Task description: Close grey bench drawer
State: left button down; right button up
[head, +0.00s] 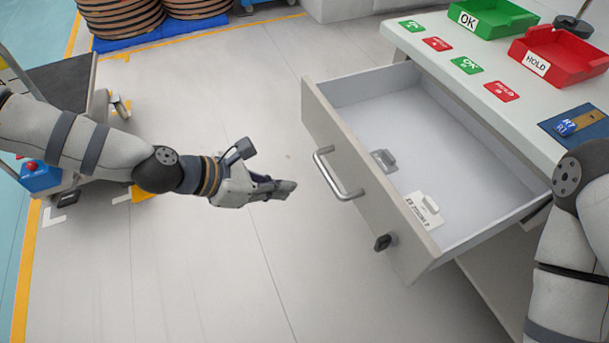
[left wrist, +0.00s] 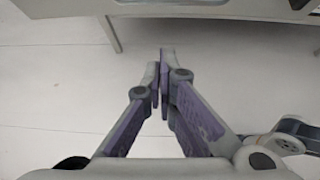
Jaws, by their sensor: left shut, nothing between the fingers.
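The grey bench drawer (head: 365,190) is pulled far out of the bench in the head view. Its front panel carries a curved metal handle (head: 338,174) and a small black lock (head: 383,242). A small grey item (head: 384,160) and a white labelled piece (head: 424,211) lie inside it. My left gripper (head: 290,188) is shut and empty, a little left of the handle and apart from it. In the left wrist view its fingers (left wrist: 165,62) meet, with the drawer front (left wrist: 210,9) across the top. My right gripper is out of view.
The bench top (head: 425,45) holds a green OK tray (head: 495,15), a red HOLD tray (head: 562,52) and a blue pad (head: 580,127). A cart (head: 65,85) stands at left. The floor before the drawer is clear.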

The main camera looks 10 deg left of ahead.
pick_arm(q)
jog(key=w+d, duration=0.1)
jog(key=d, duration=0.1)
jog(key=w+d, duration=0.2)
jog(key=shift+r+p, duration=0.15)
jog(key=shift+p, duration=0.15)
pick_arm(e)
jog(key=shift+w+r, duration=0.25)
